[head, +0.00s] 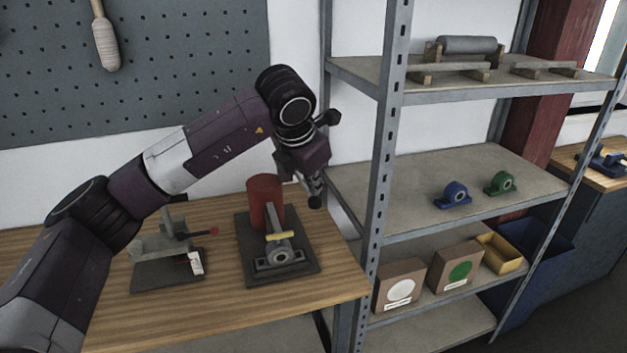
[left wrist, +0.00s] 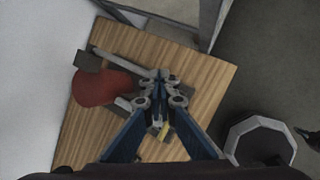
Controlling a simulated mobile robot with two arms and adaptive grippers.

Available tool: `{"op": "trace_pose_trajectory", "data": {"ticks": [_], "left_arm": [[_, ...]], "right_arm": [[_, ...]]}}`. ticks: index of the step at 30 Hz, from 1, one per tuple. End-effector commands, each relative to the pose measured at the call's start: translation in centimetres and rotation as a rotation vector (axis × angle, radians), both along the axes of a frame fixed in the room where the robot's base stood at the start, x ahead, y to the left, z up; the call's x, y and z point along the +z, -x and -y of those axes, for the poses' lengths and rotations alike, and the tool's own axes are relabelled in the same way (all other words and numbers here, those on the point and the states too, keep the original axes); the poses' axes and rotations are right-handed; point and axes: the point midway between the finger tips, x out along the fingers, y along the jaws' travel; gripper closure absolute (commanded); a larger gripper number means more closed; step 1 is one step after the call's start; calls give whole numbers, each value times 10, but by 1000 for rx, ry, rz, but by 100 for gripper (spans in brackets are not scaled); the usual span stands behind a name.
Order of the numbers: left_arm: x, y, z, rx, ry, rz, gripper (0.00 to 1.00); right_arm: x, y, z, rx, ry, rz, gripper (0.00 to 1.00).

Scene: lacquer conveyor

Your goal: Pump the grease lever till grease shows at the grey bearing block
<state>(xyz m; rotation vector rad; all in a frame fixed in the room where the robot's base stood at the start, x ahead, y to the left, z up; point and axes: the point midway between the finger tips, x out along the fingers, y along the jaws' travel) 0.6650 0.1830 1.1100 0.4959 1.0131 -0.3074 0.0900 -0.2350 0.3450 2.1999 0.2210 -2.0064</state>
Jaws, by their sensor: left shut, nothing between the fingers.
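A red grease cylinder (head: 264,200) stands on a dark base plate (head: 300,275) on the wooden bench. The grey bearing block (head: 283,256) sits at the plate's front, with a yellow piece (head: 280,237) just behind it. A grey bar runs from the cylinder towards it. My left gripper (head: 315,201) is shut and empty, right of the cylinder. In the left wrist view a long grey lever (left wrist: 120,62) runs beside the red cylinder (left wrist: 100,88) towards my fingertips (left wrist: 159,76); contact is unclear. I make out no grease at the block. My right gripper is not seen.
A grey clamp-like fixture (head: 160,248) with a red-knobbed handle stands left on the bench (head: 215,308). A metal shelf rises at the right, holding a blue bearing block (head: 454,194), a green one (head: 500,183), boxes and a yellow bin (head: 502,254).

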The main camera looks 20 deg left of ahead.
Motion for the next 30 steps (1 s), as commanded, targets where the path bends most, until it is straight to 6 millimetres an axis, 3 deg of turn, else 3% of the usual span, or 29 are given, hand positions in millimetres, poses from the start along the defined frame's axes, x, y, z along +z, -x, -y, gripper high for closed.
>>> {"op": "trace_pose_trajectory", "data": {"ticks": [30], "left_arm": [[-14, 4, 2, -2, -1, -4, 100]], "right_arm": [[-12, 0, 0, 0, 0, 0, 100]]}}
